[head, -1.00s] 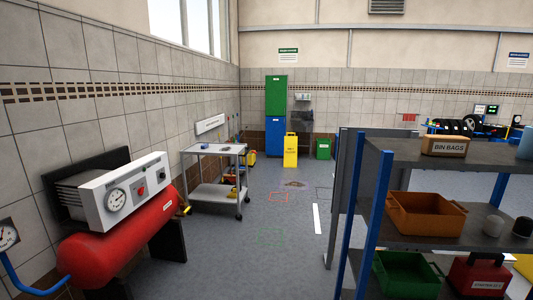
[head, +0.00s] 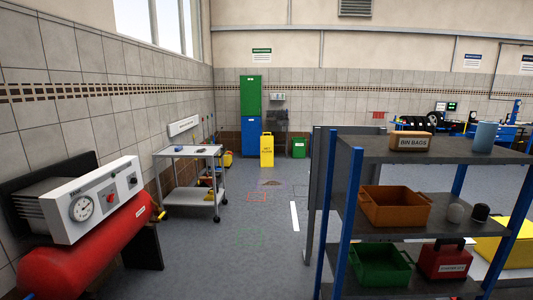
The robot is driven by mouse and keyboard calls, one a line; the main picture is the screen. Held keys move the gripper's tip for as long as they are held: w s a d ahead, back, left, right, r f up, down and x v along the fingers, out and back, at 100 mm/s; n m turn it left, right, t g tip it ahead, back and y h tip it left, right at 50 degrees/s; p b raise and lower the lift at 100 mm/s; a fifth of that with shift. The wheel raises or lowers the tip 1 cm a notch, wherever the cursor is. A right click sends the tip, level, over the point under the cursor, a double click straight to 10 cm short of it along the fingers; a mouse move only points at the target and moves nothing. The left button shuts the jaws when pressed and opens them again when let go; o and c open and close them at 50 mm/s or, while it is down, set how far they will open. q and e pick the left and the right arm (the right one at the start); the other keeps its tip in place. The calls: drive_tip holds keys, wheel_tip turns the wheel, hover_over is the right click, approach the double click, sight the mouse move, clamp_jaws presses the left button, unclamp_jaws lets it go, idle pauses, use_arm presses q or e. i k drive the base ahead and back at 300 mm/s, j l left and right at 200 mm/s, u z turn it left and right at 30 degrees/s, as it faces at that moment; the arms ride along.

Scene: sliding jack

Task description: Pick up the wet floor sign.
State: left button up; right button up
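The yellow wet floor sign (head: 267,150) stands upright on the floor near the back wall, in front of the blue and green cabinet. It has a handle at its top and small dark lettering that I cannot read fully. Neither of my grippers shows in the head view.
A grey trolley (head: 190,150) stands left of centre, with a red compressor (head: 88,250) nearer on the left. A blue-posted shelf unit (head: 400,155) fills the right. A green bin (head: 299,148) stands right of the sign. Floor between trolley and shelf is mostly clear.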

sight(266, 142)
drive_tip(key=i+j+u, duration=0.25)
drive_tip(key=i, duration=0.4)
drive_tip(key=i+u, duration=0.25)
drive_tip(key=i, duration=0.35)
drive_tip(key=i+z, duration=0.2)
drive_tip(key=i, duration=0.6)
drive_tip(key=i+j+z, duration=0.2)
drive_tip(key=i, duration=0.65)
drive_tip(key=i+z, duration=0.15)
drive_tip(key=i, duration=1.05)
drive_tip(key=i+z, duration=0.1)
drive_tip(key=i, duration=1.1)
